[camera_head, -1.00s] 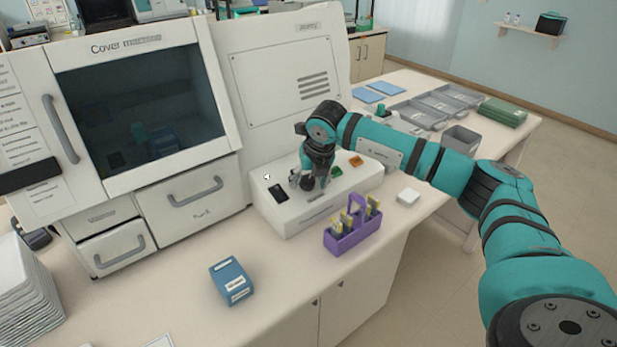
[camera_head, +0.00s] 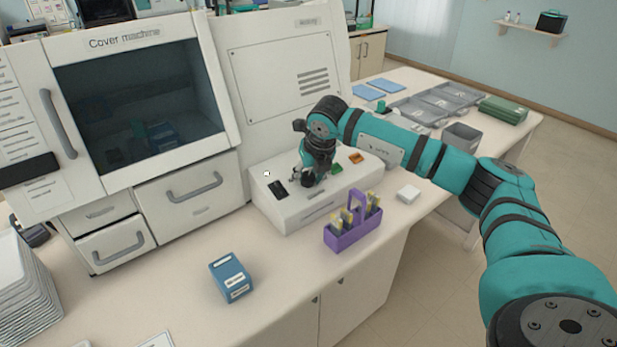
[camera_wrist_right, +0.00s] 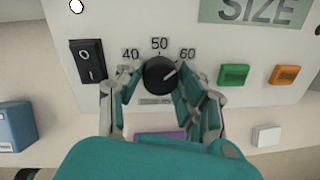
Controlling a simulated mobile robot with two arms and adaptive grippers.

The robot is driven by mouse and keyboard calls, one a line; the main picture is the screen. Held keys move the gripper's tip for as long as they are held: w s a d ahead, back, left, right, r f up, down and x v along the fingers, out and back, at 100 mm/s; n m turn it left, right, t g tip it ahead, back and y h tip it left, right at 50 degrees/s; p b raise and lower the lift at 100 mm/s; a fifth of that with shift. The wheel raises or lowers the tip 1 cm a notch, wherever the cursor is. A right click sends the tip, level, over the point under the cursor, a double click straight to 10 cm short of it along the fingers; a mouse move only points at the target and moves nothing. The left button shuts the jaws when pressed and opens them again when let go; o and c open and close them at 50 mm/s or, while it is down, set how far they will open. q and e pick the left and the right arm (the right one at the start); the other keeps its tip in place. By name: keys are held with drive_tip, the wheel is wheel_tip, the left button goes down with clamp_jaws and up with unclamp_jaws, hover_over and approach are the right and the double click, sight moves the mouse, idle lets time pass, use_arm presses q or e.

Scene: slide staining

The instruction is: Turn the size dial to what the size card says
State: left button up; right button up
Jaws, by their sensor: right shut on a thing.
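The size dial (camera_wrist_right: 158,74) is a round black knob on the white control panel (camera_wrist_right: 210,98), under a "SIZE" label (camera_wrist_right: 262,10). The numbers 40, 50 and 60 are printed around it. Its pale pointer mark is turned up and right, toward the 60. My right gripper (camera_wrist_right: 160,88) has its fingers on both sides of the dial and is shut on it; it also shows in the head view (camera_head: 308,182), where it hides the dial. I cannot identify the size card or read its value. My left gripper is not in view.
The panel has a black switch (camera_wrist_right: 88,62), a green button (camera_wrist_right: 234,75) and an orange button (camera_wrist_right: 284,75). A purple slide carrier (camera_head: 346,236) stands in front, with a white block (camera_head: 408,194) to its right. A blue box (camera_head: 230,279) sits left on the counter.

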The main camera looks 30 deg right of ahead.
drive_tip(key=shift+f+n+b, duration=0.1)
drive_tip(key=shift+n+b, duration=0.8)
drive_tip(key=shift+n, duration=0.3)
drive_tip(key=n+b, duration=0.1)
drive_tip(key=n, duration=0.1)
drive_tip(key=shift+n+b, duration=0.3)
drive_tip(key=shift+n, duration=0.1)
drive_tip(key=n+b, duration=0.1)
drive_tip(key=n, duration=0.1)
drive_tip(key=shift+n+y, duration=0.3)
drive_tip(key=n+b, duration=0.1)
drive_tip(key=n, duration=0.2)
drive_tip(key=shift+n, duration=0.4)
drive_tip(key=n, duration=0.4)
drive_tip(key=shift+d+n+y+b, duration=0.1)
drive_tip(key=shift+n+y+b, duration=0.2)
drive_tip(key=shift+y+b, duration=0.1)
drive_tip(key=n, duration=0.4)
drive_tip(key=shift+r+n, duration=0.2)
drive_tip(key=shift+n, duration=0.2)
drive_tip(key=o, duration=1.1)
